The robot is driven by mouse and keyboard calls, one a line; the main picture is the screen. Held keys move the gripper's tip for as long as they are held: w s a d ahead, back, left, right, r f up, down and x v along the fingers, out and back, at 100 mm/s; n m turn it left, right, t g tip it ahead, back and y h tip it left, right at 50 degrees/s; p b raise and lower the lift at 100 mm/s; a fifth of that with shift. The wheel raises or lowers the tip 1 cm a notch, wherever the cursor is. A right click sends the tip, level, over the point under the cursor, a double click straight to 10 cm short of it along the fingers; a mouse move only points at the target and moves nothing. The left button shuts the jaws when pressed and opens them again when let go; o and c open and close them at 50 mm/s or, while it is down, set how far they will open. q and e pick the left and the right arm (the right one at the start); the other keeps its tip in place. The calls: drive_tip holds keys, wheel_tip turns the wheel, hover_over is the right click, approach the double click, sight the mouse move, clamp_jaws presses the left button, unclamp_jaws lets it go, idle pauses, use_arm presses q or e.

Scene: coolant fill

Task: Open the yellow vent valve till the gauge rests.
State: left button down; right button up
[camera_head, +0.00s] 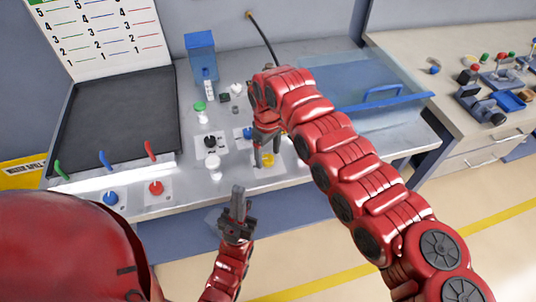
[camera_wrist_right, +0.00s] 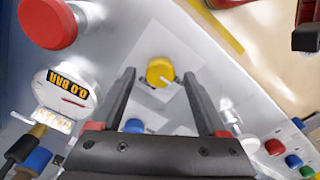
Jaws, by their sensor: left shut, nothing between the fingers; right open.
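The yellow vent valve (camera_head: 268,160) is a round knob on a pale plate near the front edge of the bench. In the right wrist view the yellow knob (camera_wrist_right: 160,71) lies between the fingers, with a small white pointer mark at its lower right. My right gripper (camera_head: 266,154) is open above the valve, partly covering it; I cannot tell whether the fingers touch it. The gauge (camera_wrist_right: 72,97) is a white round dial with a black label that seems to read 0.0 BAR and a red needle. My left gripper (camera_head: 239,190) is shut and empty in front of the bench edge.
Left of the valve are a white-topped fitting (camera_head: 214,162), a black knob (camera_head: 210,142), a red knob (camera_head: 156,187) and a blue knob (camera_head: 110,198). A blue knob (camera_head: 248,133) sits close behind my right gripper. A clear blue tray (camera_head: 375,95) stands to the right.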

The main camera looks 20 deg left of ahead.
wheel_tip(320, 180, up, 8)
drive_tip(key=shift+f+b, duration=0.1)
drive_tip(key=shift+b, duration=0.9)
wheel_tip(320, 180, up, 8)
hover_over(268, 158)
drive_tip(key=shift+r, duration=0.45)
